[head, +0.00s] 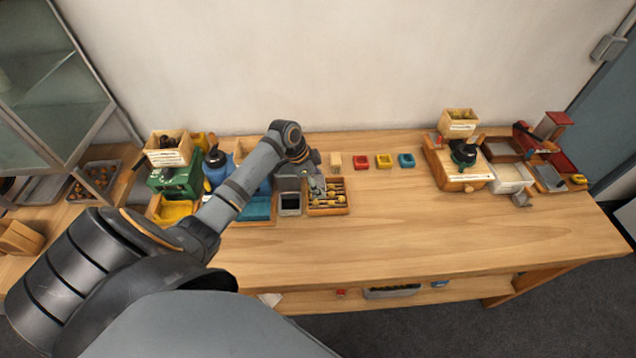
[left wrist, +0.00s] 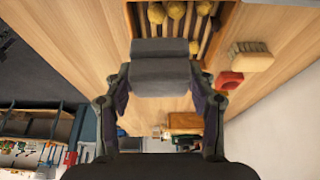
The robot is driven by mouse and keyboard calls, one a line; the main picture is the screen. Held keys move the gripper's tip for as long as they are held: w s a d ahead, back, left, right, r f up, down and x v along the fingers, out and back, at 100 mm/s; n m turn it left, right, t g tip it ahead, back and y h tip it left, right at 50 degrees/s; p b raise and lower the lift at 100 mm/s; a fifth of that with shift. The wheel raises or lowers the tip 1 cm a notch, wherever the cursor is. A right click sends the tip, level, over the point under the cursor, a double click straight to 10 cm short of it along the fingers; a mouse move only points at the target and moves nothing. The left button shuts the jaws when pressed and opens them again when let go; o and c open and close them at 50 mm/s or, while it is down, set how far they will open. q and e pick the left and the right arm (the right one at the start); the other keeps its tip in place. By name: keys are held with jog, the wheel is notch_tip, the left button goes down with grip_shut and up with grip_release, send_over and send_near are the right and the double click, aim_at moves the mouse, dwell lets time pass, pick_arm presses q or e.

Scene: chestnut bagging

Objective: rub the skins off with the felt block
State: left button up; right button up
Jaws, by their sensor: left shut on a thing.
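A wooden tray (head: 329,212) with dark slots holds several yellowish peeled-looking chestnuts (head: 328,195). The tray shows at the top of the left wrist view (left wrist: 222,38), partly hidden behind the block. The block overlaps the tray's edge in that view; I cannot tell whether it touches the chestnuts. My right gripper is not in view.
A dark bin (head: 290,211) and a blue tray (head: 257,218) stand left of the slotted tray. A brush (head: 335,161) and red (head: 361,162), yellow (head: 384,161) and teal (head: 406,160) dishes line the back. A wooden machine (head: 460,183) stands right. The table's front middle is clear.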

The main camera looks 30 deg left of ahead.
pick_arm(q)
notch_tip(320, 180, up, 2)
jog(key=shift+r+p, duration=0.2)
jog(key=shift+p, duration=0.6)
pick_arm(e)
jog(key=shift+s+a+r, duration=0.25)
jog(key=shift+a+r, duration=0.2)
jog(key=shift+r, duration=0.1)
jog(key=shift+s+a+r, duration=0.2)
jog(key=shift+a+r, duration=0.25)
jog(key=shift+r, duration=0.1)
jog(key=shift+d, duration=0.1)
